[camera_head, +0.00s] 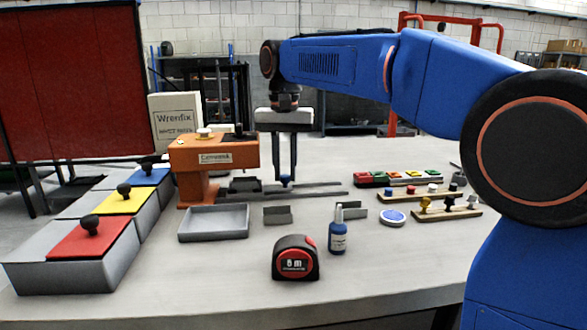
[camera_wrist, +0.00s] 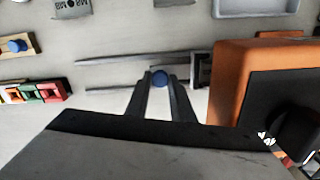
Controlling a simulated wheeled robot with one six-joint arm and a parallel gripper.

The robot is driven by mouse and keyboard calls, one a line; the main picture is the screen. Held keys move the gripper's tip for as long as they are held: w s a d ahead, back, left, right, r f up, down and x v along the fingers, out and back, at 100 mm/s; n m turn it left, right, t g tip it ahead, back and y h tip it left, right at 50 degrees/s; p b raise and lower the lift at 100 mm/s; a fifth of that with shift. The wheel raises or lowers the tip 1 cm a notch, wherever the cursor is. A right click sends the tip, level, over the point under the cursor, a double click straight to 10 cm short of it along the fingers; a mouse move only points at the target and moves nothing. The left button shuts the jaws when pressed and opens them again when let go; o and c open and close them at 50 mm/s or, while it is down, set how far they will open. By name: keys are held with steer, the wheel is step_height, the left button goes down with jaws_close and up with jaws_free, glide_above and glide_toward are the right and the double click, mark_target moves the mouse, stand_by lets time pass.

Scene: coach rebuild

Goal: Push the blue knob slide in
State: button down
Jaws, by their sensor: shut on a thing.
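The blue knob (camera_head: 285,181) is low over the grey slide rails (camera_head: 318,190) to the right of the orange machine (camera_head: 205,155). My gripper (camera_head: 286,178) points straight down, its fingers shut on the knob. In the wrist view the round blue knob (camera_wrist: 160,78) sits between my gripper's fingertips (camera_wrist: 160,80). The rails (camera_wrist: 120,60) extend to the left of the knob there, and a dark grey block (camera_wrist: 201,70) stands close to its right, beside the orange machine (camera_wrist: 232,80). The slide under the knob is mostly hidden by my fingers.
A grey tray (camera_head: 214,236), small grey brackets (camera_head: 277,214), a blue bottle (camera_head: 338,234) and a tape measure (camera_head: 296,262) stand in front. Boxes with red (camera_head: 88,240), yellow and blue lids are at left. Racks of small coloured parts (camera_head: 400,177) lie at right.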

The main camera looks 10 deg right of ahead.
steer(key=shift+a, duration=0.15)
steer(key=c, duration=1.5)
jaws_free()
steer(key=shift+a, duration=0.15)
steer(key=shift+c, duration=0.2)
step_height(320, 180, up, 12)
